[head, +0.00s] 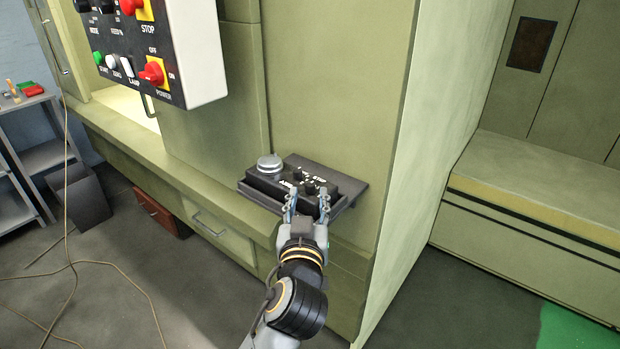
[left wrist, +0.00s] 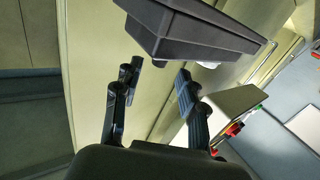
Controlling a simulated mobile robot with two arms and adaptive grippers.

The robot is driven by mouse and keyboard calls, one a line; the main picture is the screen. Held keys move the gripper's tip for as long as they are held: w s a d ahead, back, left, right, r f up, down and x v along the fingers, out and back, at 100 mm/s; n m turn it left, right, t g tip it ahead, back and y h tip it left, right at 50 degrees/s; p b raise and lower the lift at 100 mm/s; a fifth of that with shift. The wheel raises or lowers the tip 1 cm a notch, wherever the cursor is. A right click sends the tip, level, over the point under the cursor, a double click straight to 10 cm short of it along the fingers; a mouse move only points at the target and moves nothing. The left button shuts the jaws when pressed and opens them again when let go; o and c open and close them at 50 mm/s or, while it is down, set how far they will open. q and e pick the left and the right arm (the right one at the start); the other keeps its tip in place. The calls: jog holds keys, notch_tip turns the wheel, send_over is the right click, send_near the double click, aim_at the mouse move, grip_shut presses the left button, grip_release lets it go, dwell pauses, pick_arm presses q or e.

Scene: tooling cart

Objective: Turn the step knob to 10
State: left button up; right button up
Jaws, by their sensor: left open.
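A dark handheld control box (head: 350,187) with white markings rests in a shelf tray (head: 364,196) on the green machine front. Its top carries a silver round wheel at the left and small dark knobs with white figures around them. The word STEP seems to show near the right one; the step knob's setting is too small to read. My left gripper (head: 307,205) is open and empty at the near edge of the box, its fingers pointing toward it. In the left wrist view, my open fingers (left wrist: 155,85) are below the dark tray and box (left wrist: 200,30). My right gripper is not in view.
A control panel (head: 200,60) with red, green and white buttons hangs at the upper left. It also shows in the left wrist view (left wrist: 222,112). A grey shelf rack (head: 40,150) and a loose cable lie left. The floor ahead is mostly clear.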

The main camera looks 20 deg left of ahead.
aim_at(309, 188)
pick_arm(q)
jog(key=p+x, duration=0.1)
jog(key=x, duration=0.4)
jog(key=shift+w, duration=0.1)
grip_shut()
